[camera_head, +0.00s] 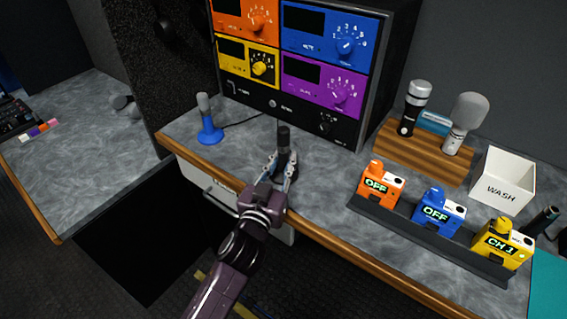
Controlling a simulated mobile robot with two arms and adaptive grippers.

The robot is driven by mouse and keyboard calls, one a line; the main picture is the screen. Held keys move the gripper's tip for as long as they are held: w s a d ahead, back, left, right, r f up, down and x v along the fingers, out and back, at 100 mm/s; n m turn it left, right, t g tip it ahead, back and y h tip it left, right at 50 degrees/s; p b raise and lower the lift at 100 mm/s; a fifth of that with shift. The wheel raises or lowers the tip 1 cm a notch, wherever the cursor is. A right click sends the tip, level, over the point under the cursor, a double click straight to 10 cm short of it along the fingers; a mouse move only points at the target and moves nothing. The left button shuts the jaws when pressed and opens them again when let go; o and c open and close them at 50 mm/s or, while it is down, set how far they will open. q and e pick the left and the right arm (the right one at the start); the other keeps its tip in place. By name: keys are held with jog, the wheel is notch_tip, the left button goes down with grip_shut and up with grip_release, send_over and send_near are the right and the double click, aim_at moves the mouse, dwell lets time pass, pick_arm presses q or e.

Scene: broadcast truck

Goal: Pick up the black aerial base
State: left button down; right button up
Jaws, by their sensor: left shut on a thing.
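The black aerial base (283,138) stands upright near the front edge of the grey counter, its dark stem rising above my fingers. My left gripper (281,170) reaches in from below, shut on it with a finger on each side. Its lower part is partly hidden by the fingers, and I cannot tell whether it rests on the counter or is just clear of it. My right gripper is not in view.
The coloured radio rack (365,75) is behind. To the right are a charging tray (406,226) with colored packs, a wooden microphone stand (400,154) and a white WASH box (502,190).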

pick_arm(q)
notch_tip(320, 180, up, 20)
jog(key=p, duration=0.2)
jog(key=shift+r, duration=0.1)
jog(key=c, duration=2.3)
grip_release()
grip_shut()
jog(key=s+a+f+n+y, duration=0.1)
jog(key=s+a+f+y, duration=0.1)
jog(key=s+a+f, duration=0.4)
jog(key=s+a+f+n+y, duration=0.2)
jog(key=s+a+f+y, duration=0.1)
jog(key=s+a+f, duration=0.4)
jog(key=s+a, duration=0.3)
jog(key=a, duration=0.3)
jog(key=shift+s+f+n+t+y, duration=0.2)
jog(key=shift+n+t+y, duration=0.1)
jog(key=shift+t, duration=0.1)
